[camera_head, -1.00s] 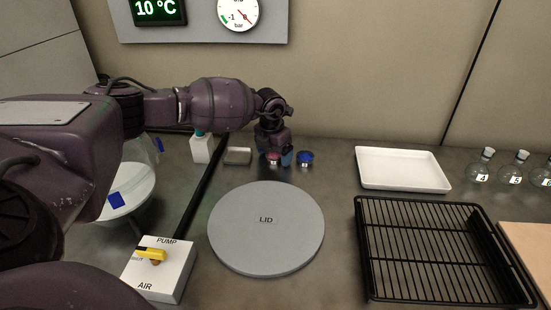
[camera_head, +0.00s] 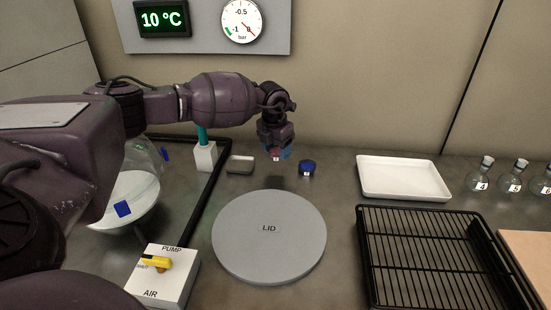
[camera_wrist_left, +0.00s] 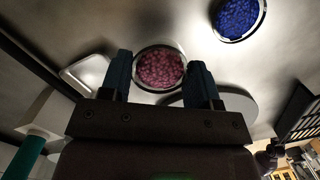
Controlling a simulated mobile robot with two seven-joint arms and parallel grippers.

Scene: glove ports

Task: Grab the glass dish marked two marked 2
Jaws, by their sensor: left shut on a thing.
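My left gripper (camera_head: 277,152) is shut on a small round glass dish with pink-red contents (camera_head: 275,155), at the back of the bench. The dish is a little above the bench. In the left wrist view this dish (camera_wrist_left: 160,67) sits between the two fingertips (camera_wrist_left: 160,82). Its label is too small to read. A second glass dish with blue contents (camera_head: 307,168) stands on the bench just right of it, and also shows in the left wrist view (camera_wrist_left: 238,17). Its mark is not readable either. My right gripper is not in view.
A grey round lid (camera_head: 269,262) lies in front. A white tray (camera_head: 404,195), black rack (camera_head: 430,262) and stoppered flasks (camera_head: 478,181) are to the right. A pump switch box (camera_head: 162,273) and white stand (camera_head: 204,157) are left. A small metal box (camera_head: 240,165) lies near the gripper.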

